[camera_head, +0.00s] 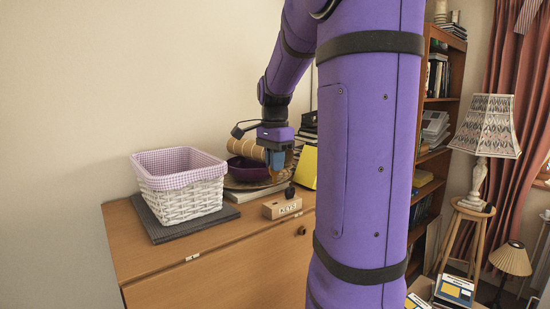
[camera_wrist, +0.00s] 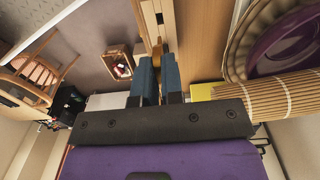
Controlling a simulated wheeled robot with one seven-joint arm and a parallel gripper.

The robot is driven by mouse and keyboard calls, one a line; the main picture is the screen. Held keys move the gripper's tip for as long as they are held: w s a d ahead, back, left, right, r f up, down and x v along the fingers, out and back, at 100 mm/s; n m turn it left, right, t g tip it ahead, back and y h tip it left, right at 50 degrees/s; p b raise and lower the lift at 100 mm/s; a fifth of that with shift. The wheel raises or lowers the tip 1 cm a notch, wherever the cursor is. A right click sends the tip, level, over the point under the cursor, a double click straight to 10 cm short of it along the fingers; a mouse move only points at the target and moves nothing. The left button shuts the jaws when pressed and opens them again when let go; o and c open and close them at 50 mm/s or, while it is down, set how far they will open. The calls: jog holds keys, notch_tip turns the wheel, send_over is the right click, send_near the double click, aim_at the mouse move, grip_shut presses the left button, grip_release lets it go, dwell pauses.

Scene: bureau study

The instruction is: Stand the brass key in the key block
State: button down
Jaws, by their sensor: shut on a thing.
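The key block (camera_head: 283,208) is a small light wooden block marked KEYS, near the front edge of the bureau top. The key's lower end is hard to make out. The block shows only partly beyond the tips.
A white wicker basket (camera_head: 180,196) with a checked lining stands on a grey mat (camera_head: 160,229) at the left. A purple bowl (camera_head: 243,170), a rolled bamboo mat (camera_head: 246,150) and books lie behind my gripper. My arm hides the bureau's right side.

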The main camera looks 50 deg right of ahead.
aim_at(275, 175)
jog(key=shift+f, duration=2.3)
jog(key=shift+f, duration=1.55)
dwell(1.1)
jog(key=c, duration=1.3)
grip_release()
jog(key=shift+o, duration=0.6)
jog(key=o, duration=0.5)
jog(key=shift+c, duration=0.2)
jog(key=shift+r, duration=4.05)
